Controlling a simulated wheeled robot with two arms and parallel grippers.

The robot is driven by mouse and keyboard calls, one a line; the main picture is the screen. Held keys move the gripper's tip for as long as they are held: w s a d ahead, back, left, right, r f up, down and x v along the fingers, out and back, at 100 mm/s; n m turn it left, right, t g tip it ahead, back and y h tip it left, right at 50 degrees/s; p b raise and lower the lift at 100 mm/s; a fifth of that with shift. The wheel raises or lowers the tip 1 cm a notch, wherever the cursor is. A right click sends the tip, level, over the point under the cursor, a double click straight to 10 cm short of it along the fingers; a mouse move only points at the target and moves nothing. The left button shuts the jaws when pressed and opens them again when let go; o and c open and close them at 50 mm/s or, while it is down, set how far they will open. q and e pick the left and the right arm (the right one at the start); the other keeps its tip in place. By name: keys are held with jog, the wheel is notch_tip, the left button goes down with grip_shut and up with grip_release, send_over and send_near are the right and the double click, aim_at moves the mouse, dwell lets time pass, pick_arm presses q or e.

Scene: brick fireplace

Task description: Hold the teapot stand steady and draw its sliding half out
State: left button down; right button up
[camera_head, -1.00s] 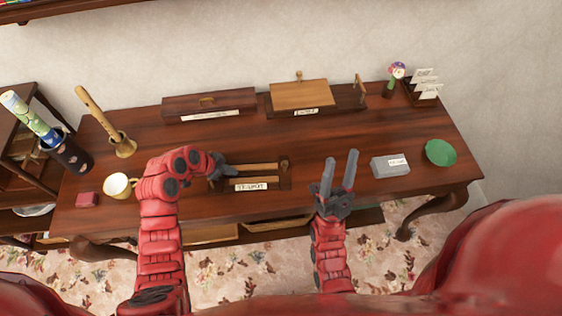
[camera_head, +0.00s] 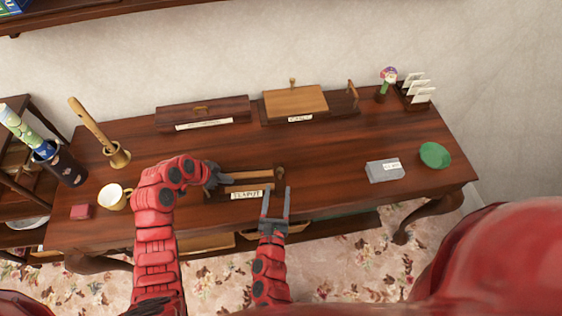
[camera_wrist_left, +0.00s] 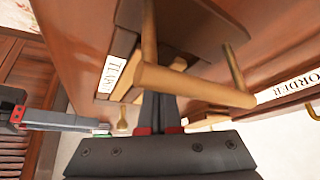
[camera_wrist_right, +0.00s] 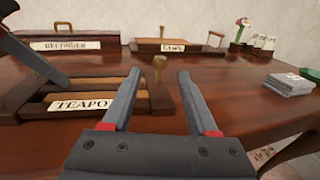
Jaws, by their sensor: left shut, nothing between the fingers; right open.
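The teapot stand (camera_head: 240,187) is a low dark wooden frame with lighter slats and a TEAPOT label, near the table's front edge. A small knob (camera_wrist_right: 159,66) stands upright at its right end. A wooden bar handle (camera_wrist_left: 195,86) on two posts is at its other end. My left gripper (camera_head: 213,177) is at the stand's left end; its closed fingers (camera_wrist_left: 158,112) show partly behind the handle bar, with nothing gripped. My right gripper (camera_head: 276,190) is open at the stand's front right corner. In the right wrist view, its fingers appear either side of the knob, apart from it.
Two wooden boxes with labels (camera_head: 202,112) (camera_head: 296,103) stand at the back. A grey block (camera_head: 384,171) and green bowl (camera_head: 435,155) are to the right, a cream mug (camera_head: 114,196) and red block (camera_head: 81,211) to the left.

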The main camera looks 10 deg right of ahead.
send_over(281, 163)
jog(key=s, duration=0.3)
jog(key=shift+a, duration=0.25)
grip_shut()
dwell(1.1)
